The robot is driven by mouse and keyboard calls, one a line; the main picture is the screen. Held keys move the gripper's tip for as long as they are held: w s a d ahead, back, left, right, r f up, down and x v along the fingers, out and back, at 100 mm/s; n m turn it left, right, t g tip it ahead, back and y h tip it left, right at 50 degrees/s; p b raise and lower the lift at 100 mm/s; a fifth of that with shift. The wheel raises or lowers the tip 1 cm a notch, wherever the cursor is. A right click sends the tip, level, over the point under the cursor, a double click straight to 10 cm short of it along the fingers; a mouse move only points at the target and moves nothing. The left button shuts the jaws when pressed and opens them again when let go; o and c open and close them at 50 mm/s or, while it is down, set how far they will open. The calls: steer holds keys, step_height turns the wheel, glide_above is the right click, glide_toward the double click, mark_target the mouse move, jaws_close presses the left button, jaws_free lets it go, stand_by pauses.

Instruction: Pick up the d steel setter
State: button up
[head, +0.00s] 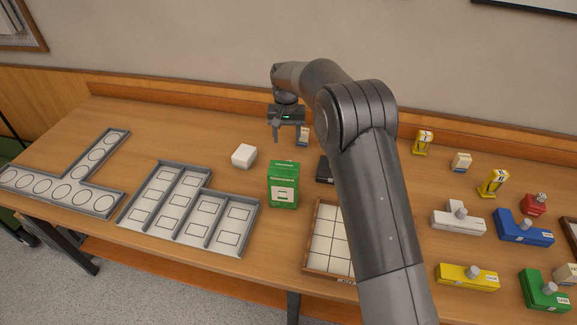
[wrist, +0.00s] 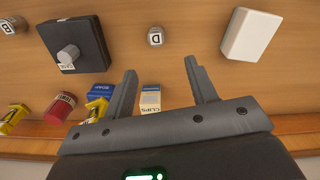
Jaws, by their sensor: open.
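The D steel setter (wrist: 155,37) is a small grey cylinder with a white label marked D. In the wrist view it stands on the wooden table between a black block and a white block. I cannot make it out in the head view, where the green box may hide it. My gripper (wrist: 162,68) is open and empty. Its two fingers point toward the table, and the setter shows beyond the fingertips, apart from them. In the head view my gripper (head: 287,135) hangs above the back of the table.
A white block (head: 243,156), a green box (head: 283,186) and a black block (wrist: 75,45) with a knob stand nearby. A clips box (wrist: 150,98) shows between the fingers. Grey trays (head: 190,210) lie left. Another small cylinder, marked B (wrist: 13,25), stands past the black block.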

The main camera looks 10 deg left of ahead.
step_height(320, 180, down, 5)
steer(key=shift+r, duration=0.1)
steer(key=shift+s+d+f, duration=0.1)
steer(key=shift+d+f, duration=0.1)
steer(key=shift+f, duration=1.2)
steer(key=shift+s+d+f, duration=0.1)
steer(key=shift+d+f, duration=0.05)
steer(key=shift+f, duration=1.2)
steer(key=c, duration=1.1)
